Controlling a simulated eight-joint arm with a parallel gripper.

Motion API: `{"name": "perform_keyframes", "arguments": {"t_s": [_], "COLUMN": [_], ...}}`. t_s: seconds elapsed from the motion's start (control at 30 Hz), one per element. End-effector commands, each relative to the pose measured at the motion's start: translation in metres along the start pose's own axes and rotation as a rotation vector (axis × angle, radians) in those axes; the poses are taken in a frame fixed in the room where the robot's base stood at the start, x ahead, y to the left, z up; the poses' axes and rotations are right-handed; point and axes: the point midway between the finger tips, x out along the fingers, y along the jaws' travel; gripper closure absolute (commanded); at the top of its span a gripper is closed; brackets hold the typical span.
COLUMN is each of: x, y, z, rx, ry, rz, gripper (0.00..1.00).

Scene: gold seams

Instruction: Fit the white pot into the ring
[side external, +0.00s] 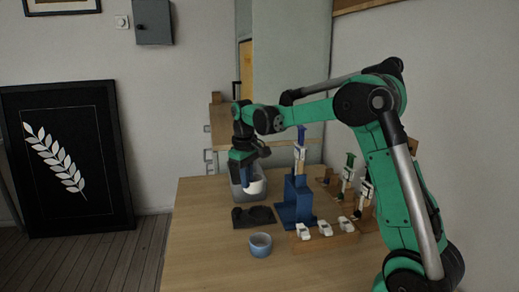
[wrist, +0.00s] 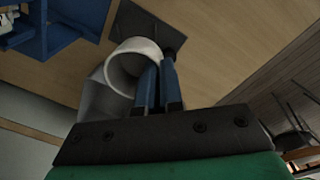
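The dark holder with the ring (side external: 262,215) lies on the table in front of the bin. In the wrist view the dark plate (wrist: 138,25) shows beyond the pot, partly hidden by it.
A blue stand (side external: 297,203) rises to the right. A blue-grey cup (side external: 260,248) stands in front. Several white toy cars sit on a wooden block (side external: 325,244). The table's left front (side external: 200,250) is clear.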

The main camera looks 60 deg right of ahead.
Motion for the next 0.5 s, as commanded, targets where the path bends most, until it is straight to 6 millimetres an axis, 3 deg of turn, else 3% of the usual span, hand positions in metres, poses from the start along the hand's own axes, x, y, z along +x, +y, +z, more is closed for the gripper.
{"name": "perform_keyframes", "arguments": {"t_s": [0.17, 0.5], "x": [0.018, 0.037], "y": [0.020, 0.019], "z": [0.002, 0.002], "rx": [0.073, 0.076], "ry": [-0.003, -0.003], "rz": [0.001, 0.001], "gripper": [1.00, 1.00]}}
